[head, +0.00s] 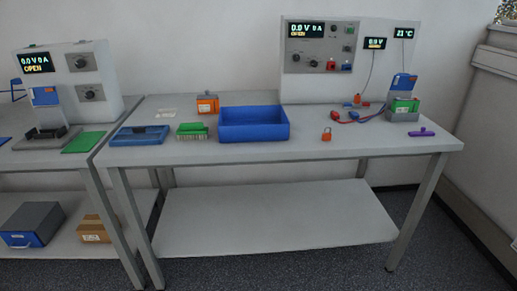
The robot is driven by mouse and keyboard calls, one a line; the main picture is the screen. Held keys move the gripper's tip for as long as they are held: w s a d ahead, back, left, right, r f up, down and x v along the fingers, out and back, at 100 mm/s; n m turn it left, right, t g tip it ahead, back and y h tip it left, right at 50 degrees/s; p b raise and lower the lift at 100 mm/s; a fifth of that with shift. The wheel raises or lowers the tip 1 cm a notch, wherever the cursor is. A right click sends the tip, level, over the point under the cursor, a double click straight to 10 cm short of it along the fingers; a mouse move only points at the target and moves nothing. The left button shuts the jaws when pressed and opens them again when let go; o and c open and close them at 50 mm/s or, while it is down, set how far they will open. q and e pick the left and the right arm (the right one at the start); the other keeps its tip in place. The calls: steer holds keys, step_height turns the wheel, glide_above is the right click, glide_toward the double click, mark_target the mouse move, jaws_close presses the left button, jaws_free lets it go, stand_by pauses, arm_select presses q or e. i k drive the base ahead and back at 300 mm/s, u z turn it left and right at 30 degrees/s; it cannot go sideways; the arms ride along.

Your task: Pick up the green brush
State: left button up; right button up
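The green brush (192,129) lies on the grey workbench (300,150), left of the blue open bin (254,124). Its green back faces up and its pale bristles point down to the bench top. A small gap separates it from the bin on its right and from a dark blue flat item (140,135) on its left. Neither of my grippers shows in the head view, and nothing holds the brush.
An orange block (208,104) stands behind the brush. An orange padlock (326,134), cables, a battery holder (402,114) and a purple item (422,132) are to the right. A cycler panel (320,60) stands behind. The bench's front strip is clear.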

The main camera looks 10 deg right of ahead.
mark_target(196, 130)
steer(key=z, duration=1.1)
steer(key=i, duration=1.1)
steer(key=u, duration=0.4)
